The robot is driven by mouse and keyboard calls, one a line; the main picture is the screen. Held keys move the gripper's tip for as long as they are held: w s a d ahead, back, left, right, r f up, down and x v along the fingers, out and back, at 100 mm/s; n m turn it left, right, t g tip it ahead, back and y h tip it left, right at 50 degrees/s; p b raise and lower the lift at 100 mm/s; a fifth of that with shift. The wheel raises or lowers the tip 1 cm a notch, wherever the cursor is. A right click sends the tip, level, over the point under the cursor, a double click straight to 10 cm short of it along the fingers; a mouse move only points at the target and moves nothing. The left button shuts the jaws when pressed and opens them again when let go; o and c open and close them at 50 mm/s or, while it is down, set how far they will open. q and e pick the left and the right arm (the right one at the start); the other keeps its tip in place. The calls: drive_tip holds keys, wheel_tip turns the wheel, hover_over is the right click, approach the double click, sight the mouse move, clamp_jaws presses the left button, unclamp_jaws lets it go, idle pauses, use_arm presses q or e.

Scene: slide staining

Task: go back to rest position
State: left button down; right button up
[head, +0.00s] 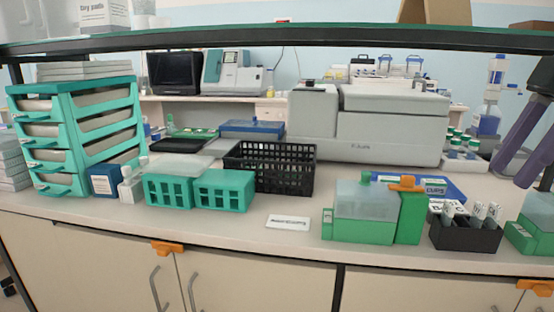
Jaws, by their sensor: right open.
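My right gripper (514,172) is at the right edge of the head view, with its two purple fingers pointing down and to the left. The fingers are apart with nothing between them. It appears in front of the back part of the bench, above a black rack (466,236) of slides or tubes and a green container (535,220). I cannot tell its exact height. My left gripper is not in view.
The bench (250,250) holds a teal drawer stack (70,135), teal racks (222,190), a black basket (283,180), a green box with clear top (358,230) and a white label (288,222). A shelf (300,38) spans above.

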drive_tip(key=s+a+f+m+h+p, duration=0.2)
drive_tip(key=s+a+f, duration=0.25)
drive_tip(key=f, duration=0.25)
drive_tip(key=s+a+f+m+h+p, duration=0.1)
drive_tip(key=s+a+f+h+p, duration=0.15)
drive_tip(key=a+f, duration=0.45)
drive_tip(key=s+a+r+m+t+p, duration=0.1)
drive_tip(key=s+r+m+p, duration=0.15)
drive_tip(key=s+m, duration=0.45)
drive_tip(key=s+a+r+m+t+p, duration=0.2)
drive_tip(key=s+r+m, duration=0.15)
drive_tip(key=s, duration=0.75)
use_arm(q)
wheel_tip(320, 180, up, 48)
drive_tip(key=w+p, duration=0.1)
drive_tip(key=p, duration=3.7)
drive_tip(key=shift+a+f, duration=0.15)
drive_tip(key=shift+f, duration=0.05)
use_arm(e)
wheel_tip(320, 180, up, 39)
drive_tip(key=shift+s+d+f, duration=0.15)
drive_tip(key=shift+s+f, duration=0.05)
drive_tip(key=shift+y, duration=0.25)
